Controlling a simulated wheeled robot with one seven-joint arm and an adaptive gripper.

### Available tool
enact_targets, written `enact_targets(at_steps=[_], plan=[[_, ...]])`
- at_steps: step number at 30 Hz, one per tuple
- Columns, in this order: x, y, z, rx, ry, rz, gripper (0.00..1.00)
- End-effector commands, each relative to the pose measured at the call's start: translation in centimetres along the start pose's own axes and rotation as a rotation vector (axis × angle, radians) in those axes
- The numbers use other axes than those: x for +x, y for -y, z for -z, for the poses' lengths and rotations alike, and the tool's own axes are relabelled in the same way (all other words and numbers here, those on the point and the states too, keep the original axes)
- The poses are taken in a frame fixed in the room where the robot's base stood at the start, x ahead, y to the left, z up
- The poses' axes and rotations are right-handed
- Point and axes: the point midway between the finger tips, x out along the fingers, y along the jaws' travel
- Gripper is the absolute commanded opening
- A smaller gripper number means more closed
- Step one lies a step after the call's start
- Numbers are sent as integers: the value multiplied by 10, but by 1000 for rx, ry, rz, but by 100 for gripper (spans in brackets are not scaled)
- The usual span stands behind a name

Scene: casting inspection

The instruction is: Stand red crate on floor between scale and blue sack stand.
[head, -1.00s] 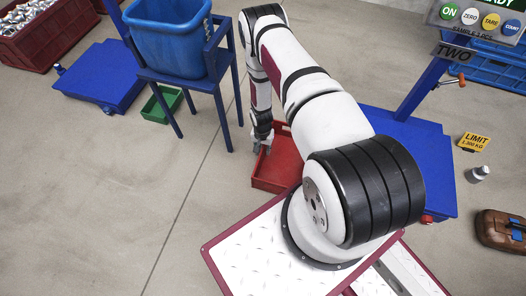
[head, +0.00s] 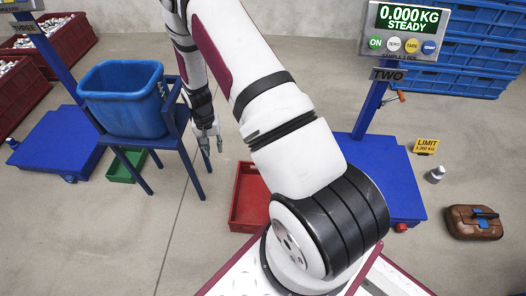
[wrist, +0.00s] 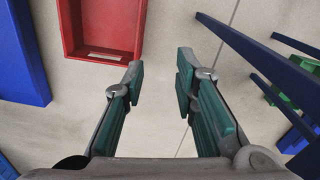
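The red crate (head: 247,196) stands on the floor in the head view, partly hidden by my arm. It lies between the blue platform scale marked TWO (head: 395,178) on the right and the blue stand (head: 181,145) on the left, which holds a blue sack-like bin (head: 122,108). My gripper (head: 211,142) is open and empty, raised, beside the stand and apart from the crate. In the wrist view the crate (wrist: 101,52) is at the upper left, and my open gripper (wrist: 160,72) has bare floor between its fingers. Stand legs (wrist: 270,70) show on the right.
A green crate (head: 125,167) sits under the stand. Another blue scale (head: 50,147) is at the left. Floor left of the red crate is clear.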

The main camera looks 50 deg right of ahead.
Motion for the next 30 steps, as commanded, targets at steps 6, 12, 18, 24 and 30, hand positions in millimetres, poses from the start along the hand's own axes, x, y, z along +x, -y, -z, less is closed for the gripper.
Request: enact_targets(at_steps=[6, 12, 18, 24, 30], plan=[[-123, 10, -17, -106, -12, 5, 26], [-218, 4, -54, -204, -14, 7, 26], [-298, -14, -107, -302, -16, 11, 26], [-359, -44, -170, -402, -17, 17, 26], [-397, -82, -237, -505, -18, 23, 26]])
